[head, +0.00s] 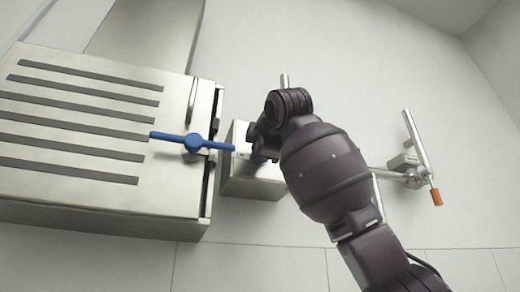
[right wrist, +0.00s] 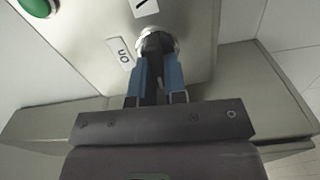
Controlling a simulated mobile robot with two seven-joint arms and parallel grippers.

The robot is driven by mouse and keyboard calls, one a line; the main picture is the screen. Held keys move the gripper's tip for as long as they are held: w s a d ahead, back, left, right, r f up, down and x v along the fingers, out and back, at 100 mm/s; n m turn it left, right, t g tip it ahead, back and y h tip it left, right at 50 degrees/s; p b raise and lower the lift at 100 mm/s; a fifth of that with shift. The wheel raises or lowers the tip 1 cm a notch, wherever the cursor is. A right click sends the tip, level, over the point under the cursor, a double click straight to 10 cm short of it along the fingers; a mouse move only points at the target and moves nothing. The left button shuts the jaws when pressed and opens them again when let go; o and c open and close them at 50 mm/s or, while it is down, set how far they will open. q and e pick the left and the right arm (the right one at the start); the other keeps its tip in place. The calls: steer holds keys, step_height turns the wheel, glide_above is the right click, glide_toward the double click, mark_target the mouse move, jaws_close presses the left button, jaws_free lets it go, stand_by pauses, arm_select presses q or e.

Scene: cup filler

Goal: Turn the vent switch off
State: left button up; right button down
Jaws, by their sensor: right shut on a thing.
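The vent switch (right wrist: 153,43) is a dark knob with a bright metal collar on the face of a metal box, seen in the right wrist view. My right gripper (right wrist: 155,72) has its two blue fingers shut on the knob, one on either side. A label that seems to read "ON" upside down sits left of the knob, and another label with a dark mark is above it. The switch box (head: 250,185) shows in the head view, partly behind my right arm, which hides the knob there. My left gripper is in neither view.
A slotted metal panel (head: 75,190) with a blue lever (head: 193,142) stands left of the box. A pipe fitting with an orange-tipped handle (head: 436,197) is on the wall at right. A green button or lamp (right wrist: 37,6) is at the wrist view's upper left.

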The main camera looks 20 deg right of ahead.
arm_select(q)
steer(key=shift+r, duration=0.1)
arm_select(e)
steer(key=shift+f+n, duration=0.1)
steer(key=shift+n, duration=0.4)
steer(key=c, duration=1.2)
jaws_free()
steer(key=shift+o, duration=0.2)
arm_select(q)
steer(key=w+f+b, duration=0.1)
steer(key=b, duration=0.2)
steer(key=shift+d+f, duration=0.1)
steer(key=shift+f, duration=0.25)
arm_select(e)
steer(key=s, duration=1.1)
steer(key=shift+d, duration=0.15)
steer(key=shift+w, duration=0.1)
